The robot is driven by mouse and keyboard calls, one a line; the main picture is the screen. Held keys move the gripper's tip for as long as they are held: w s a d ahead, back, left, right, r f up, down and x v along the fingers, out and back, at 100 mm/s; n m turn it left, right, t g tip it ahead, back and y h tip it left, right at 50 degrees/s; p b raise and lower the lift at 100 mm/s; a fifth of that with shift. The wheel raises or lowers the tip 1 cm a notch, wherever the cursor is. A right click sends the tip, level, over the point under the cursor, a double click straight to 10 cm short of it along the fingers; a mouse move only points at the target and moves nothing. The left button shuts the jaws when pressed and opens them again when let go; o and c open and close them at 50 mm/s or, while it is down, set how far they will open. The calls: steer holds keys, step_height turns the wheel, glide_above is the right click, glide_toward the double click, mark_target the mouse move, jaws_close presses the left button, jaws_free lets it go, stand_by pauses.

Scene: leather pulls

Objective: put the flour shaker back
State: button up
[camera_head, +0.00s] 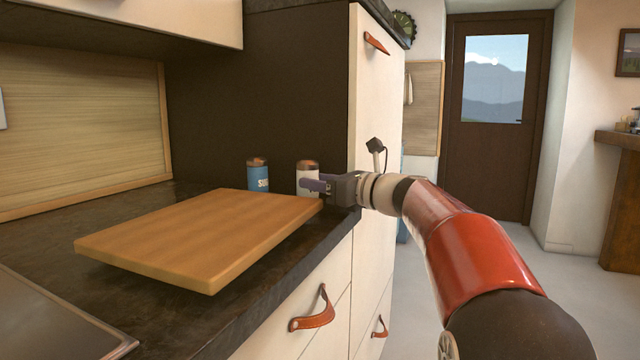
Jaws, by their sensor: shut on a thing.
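A white shaker with a brown lid (307,167), which I take to be the flour shaker, stands upright at the right end of the dark counter, near the tall cabinet. My gripper (314,186) reaches in from the right and is shut on this shaker.
A wooden board (200,235) lies in front of the shakers and takes up much of the dark counter (75,208). The tall cabinet (376,110) rises close beside my gripper. A drawer with a leather pull (313,311) is below the counter edge.

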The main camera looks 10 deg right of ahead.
steer(key=shift+f, duration=0.15)
steer(key=o, duration=1)
steer(key=shift+r, duration=0.2)
steer(key=v, duration=1.2)
